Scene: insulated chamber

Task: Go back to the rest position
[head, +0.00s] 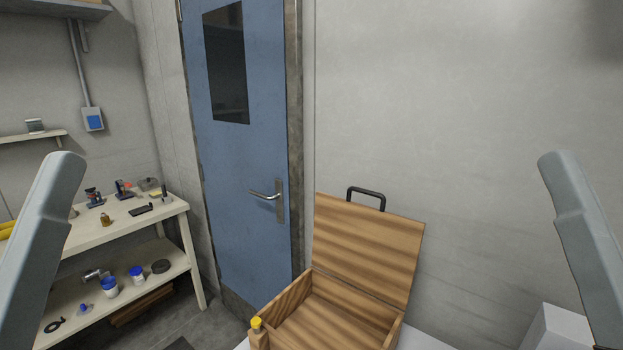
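My two grey arms show at the left and right edges of the head view, with one link of each rising from the bottom. Neither gripper is in the picture, so what they hold cannot be seen. An open wooden box (396,338) stands at the bottom, right of centre. Its lid (368,240) is raised and carries a dark handle (367,194) on its top edge. The part of the box interior that shows looks empty; the lower front is cut off by the frame.
A white surface (422,342) lies under the box. A white block (556,330) is at bottom right. A shelf bench (130,226) with tools and jars stands left of a closed blue door (235,180).

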